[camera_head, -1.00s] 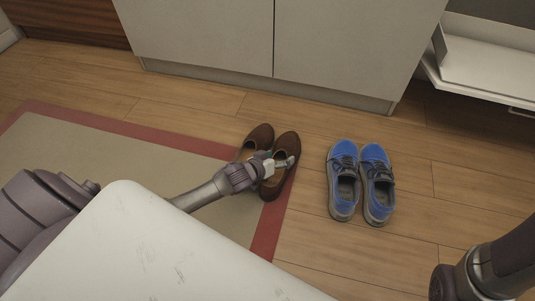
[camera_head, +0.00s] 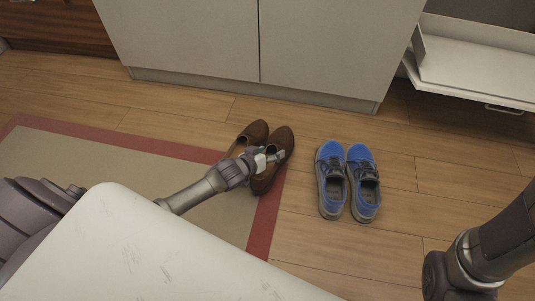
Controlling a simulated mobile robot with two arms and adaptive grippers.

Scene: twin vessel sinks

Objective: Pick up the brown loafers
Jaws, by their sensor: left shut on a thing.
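The pair of brown loafers (camera_head: 279,142) is at the middle of the head view, near the corner of the rug. Their toes point away toward the cabinet. My left gripper (camera_head: 268,158) reaches in from the left and is shut on the right-hand loafer of the pair, around its opening. The gripper hides part of both loafers, so I cannot tell if the left-hand one is also touched. I cannot tell whether the loafers are clear of the floor. My right arm shows at the lower right, but its fingers are not visible.
Blue shoes (camera_head: 347,182) stand on the wooden floor just right of the loafers. A red-bordered beige rug (camera_head: 110,165) lies at left. A light cabinet (camera_head: 190,40) is behind, and a white shelf (camera_head: 475,66) is at upper right. Wooden floor is clear at right.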

